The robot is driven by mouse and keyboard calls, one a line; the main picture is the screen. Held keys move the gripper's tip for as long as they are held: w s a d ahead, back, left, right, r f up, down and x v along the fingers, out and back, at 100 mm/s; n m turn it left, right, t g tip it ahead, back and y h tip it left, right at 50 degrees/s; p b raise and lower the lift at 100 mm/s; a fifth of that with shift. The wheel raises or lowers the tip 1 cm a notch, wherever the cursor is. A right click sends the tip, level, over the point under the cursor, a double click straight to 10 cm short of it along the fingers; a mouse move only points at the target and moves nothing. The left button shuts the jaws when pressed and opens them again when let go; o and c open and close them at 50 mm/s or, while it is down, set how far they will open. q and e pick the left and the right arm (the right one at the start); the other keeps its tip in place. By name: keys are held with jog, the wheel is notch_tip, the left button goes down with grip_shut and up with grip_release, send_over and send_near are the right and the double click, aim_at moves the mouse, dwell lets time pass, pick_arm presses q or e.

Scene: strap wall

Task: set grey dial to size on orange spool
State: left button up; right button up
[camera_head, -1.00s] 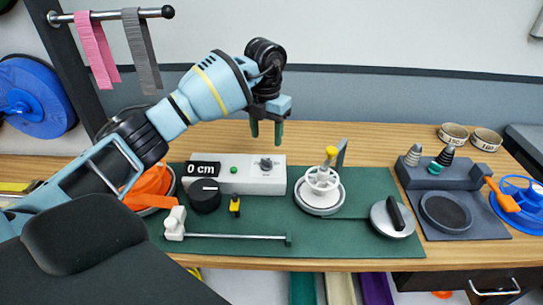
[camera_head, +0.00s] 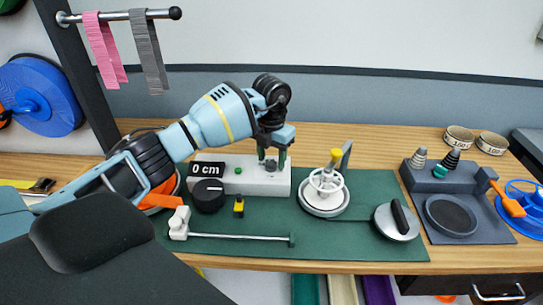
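The white box (camera_head: 220,180) stands at the back of the green mat, with a black display reading "0 cm" (camera_head: 208,169) and a green button. The grey dial (camera_head: 270,165) is on top of the box, partly hidden by my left gripper. My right gripper is out of view.
A black knob (camera_head: 208,195), a yellow-black piece (camera_head: 238,206) and a metal bar (camera_head: 235,236) lie in front of the box. A white reel (camera_head: 325,190) and a round grey weight (camera_head: 396,221) stand to the right. A grey tray (camera_head: 455,205) is further right.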

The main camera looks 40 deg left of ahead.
pick_arm(q)
jog(key=c, duration=0.8)
jog(key=shift+c, duration=0.2)
jog(key=shift+m, duration=0.3)
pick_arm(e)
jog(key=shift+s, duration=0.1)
pick_arm(q)
jog(key=m, duration=0.4)
jog(key=shift+m, duration=0.3)
jog(key=m+b, duration=0.1)
jog(key=m, duration=0.4)
jog(key=shift+m, duration=0.3)
jog(key=m, duration=0.3)
jog(key=shift+d+m, duration=0.1)
jog(key=shift+m, duration=0.2)
jog(key=m+b, duration=0.1)
jog(key=m, duration=0.2)
jog(key=shift+m, duration=0.3)
jog(key=m+b, duration=0.1)
jog(key=m, duration=0.5)
jog(key=shift+s, duration=0.15)
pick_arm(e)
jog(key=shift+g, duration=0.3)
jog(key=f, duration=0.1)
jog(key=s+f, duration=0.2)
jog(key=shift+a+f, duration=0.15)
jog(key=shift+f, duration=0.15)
